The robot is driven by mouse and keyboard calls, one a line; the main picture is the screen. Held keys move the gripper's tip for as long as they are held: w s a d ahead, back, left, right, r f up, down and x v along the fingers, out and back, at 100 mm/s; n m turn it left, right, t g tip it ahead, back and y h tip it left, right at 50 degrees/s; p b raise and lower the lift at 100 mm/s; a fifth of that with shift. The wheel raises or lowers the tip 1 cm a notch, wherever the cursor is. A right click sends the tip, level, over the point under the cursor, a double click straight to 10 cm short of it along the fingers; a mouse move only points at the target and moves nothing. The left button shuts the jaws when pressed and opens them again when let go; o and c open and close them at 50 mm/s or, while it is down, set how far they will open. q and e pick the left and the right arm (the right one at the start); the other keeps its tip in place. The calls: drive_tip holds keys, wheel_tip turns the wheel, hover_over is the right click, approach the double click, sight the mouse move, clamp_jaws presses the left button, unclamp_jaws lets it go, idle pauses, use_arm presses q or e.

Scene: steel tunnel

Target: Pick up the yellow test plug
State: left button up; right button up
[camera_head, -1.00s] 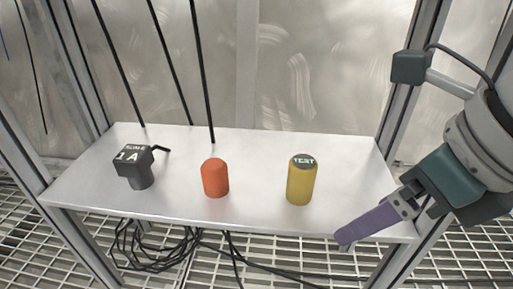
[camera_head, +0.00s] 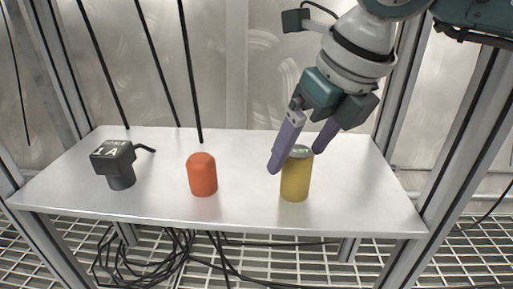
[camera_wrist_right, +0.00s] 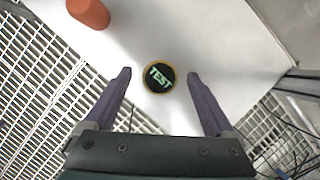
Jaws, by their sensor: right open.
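The yellow test plug (camera_head: 296,180) stands upright on the right half of the white shelf (camera_head: 245,212). It is a yellow cylinder with a dark top lettered TEST, which faces the right wrist view (camera_wrist_right: 159,77). My right gripper (camera_head: 296,160) is open, with purple fingers pointing down at the plug's top. In the head view one finger overlaps the plug's upper left edge. In the right wrist view the plug's top shows between and beyond the two fingertips (camera_wrist_right: 160,75), with gaps on both sides. I cannot tell any contact. My left gripper is not in view.
An orange cylinder (camera_head: 202,175) with a rounded top stands left of the plug; it also shows in the right wrist view (camera_wrist_right: 89,12). A dark grey angled connector (camera_head: 116,163) stands farther left. Black cables (camera_head: 150,255) hang below the shelf. Metal posts flank it.

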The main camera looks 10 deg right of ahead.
drive_tip(key=shift+x, duration=1.1)
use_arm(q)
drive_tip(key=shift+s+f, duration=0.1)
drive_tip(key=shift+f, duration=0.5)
use_arm(e)
drive_tip(key=shift+s, duration=0.25)
clamp_jaws()
